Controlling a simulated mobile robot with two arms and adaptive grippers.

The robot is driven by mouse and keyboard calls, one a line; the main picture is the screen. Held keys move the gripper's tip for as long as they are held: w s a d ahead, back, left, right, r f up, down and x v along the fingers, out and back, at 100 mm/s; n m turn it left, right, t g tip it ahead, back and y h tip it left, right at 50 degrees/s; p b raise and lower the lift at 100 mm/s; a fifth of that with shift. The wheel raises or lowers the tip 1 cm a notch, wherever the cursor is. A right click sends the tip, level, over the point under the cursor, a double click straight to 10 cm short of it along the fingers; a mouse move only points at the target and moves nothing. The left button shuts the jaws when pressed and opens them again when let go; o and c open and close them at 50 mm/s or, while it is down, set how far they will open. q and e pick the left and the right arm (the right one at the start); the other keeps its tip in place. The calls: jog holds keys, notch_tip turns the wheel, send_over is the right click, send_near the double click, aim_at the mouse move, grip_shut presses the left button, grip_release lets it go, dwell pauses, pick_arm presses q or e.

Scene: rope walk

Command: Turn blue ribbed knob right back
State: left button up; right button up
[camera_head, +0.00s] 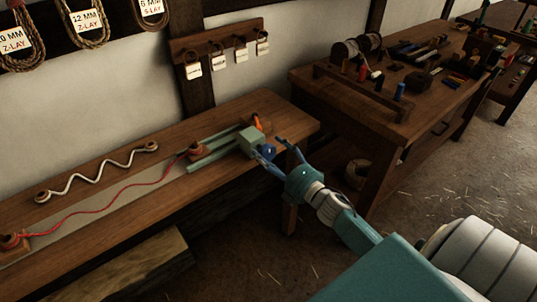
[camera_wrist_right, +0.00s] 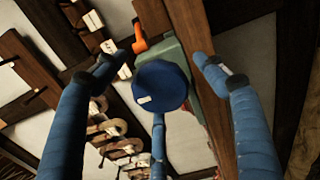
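The blue ribbed knob (camera_head: 267,150) sits on the right end of a pale green box (camera_head: 250,138) on the long wooden bench. In the right wrist view the knob (camera_wrist_right: 163,84) shows its round face, with a small white mark low on its left. My right gripper (camera_head: 272,149) is at the knob, its blue fingers spread. In the right wrist view the fingers stand open on either side of the knob, with gaps between, and a third finger shows below. I see no finger touching it. My left gripper is not in view.
An orange lever (camera_head: 257,122) stands behind the box. Green rails (camera_head: 213,150) run left from it; a red cord (camera_head: 110,194) and white rope (camera_head: 95,178) lie on the bench (camera_head: 150,220). A table with tools (camera_head: 345,95) stands at the right. Tags hang on the wall behind.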

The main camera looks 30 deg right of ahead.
jog(key=shift+a+r, duration=0.1)
jog(key=shift+s, duration=0.25)
jog(key=s+d, duration=0.1)
jog(key=s, duration=1)
jog(key=shift+s, duration=0.25)
jog(key=s+a+f+m+g+h, duration=0.1)
jog(key=s+f+m+g, duration=0.25)
jog(key=f, duration=0.75)
jog(key=s+a+f+m+g+h, duration=0.15)
jog(key=s+f+m, duration=0.25)
jog(key=f, duration=0.7)
jog(key=s+f+m+g, duration=0.3)
jog(key=s+f, duration=0.1)
jog(key=f, duration=0.7)
jog(key=s+a+f+m+g, duration=0.2)
jog(key=s+f, duration=0.4)
jog(key=s, duration=0.3)
jog(key=s+a+f+m+g+y, duration=0.1)
jog(key=s+a+f+m+g, duration=0.1)
jog(key=s+a+f+g, duration=0.2)
jog(key=s+a+f+m+g, duration=0.3)
jog(key=s+a+f, duration=0.4)
jog(key=s, duration=0.8)
notch_tip(320, 180, down, 3)
jog(key=shift+a+r, duration=0.1)
jog(key=shift+a, duration=0.1)
